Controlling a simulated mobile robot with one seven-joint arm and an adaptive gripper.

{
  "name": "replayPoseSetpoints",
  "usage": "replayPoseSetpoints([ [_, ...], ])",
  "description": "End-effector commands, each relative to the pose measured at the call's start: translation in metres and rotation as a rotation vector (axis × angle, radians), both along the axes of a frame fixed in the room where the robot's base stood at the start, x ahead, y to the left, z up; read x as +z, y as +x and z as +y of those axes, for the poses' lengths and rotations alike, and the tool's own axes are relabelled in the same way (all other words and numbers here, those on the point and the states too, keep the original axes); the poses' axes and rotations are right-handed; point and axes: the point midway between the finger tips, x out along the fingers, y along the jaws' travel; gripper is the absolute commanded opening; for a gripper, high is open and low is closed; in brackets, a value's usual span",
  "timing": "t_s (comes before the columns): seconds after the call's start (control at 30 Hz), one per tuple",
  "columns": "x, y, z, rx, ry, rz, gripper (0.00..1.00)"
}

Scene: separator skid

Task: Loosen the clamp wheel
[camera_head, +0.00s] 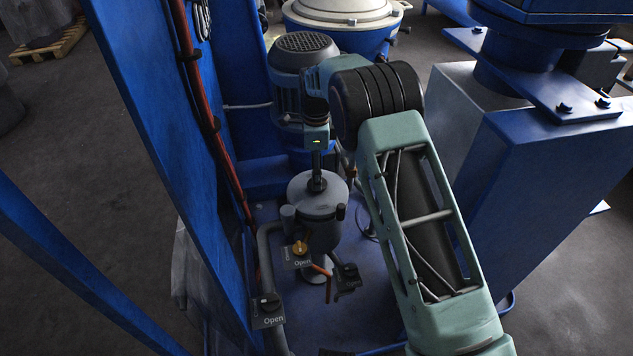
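A grey cylindrical vessel (318,205) with a flat lid stands on the blue skid floor. I cannot make out a distinct clamp wheel; a small dark fitting at the centre of the lid is mostly hidden by my gripper. My gripper (317,182) points down from above, with its dark narrow end at the middle of the lid. Whether it touches or grasps the fitting is too small to tell. My arm comes in from the lower right and bends over at the top.
A blue upright (165,130) with a red-brown pipe stands left. A grey motor (305,60) is behind; a blue box (545,190) stands right.

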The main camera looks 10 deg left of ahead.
Motion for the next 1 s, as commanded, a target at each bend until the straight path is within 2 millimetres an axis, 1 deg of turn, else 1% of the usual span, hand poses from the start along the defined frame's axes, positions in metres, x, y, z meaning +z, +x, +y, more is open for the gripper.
replayPoseSetpoints([
  [0.03, -0.011, -0.001, -0.001, 0.0, -0.002, 0.003, 0.6],
  [0.2, -0.027, 0.0, 0.0, 0.0, 0.0, 0.0, 0.6],
  [0.33, -0.031, 0.0, 0.0, 0.0, 0.0, 0.0, 0.6],
  [0.57, -0.031, 0.0, 0.0, 0.0, 0.0, 0.0, 0.6],
  [0.93, -0.031, 0.0, 0.0, 0.0, 0.0, 0.0, 0.2],
  [0.97, -0.031, 0.0, 0.0, 0.0, 0.0, 0.0, 0.18],
  [1.0, -0.031, 0.0, 0.0, 0.0, 0.0, 0.0, 0.18],
])
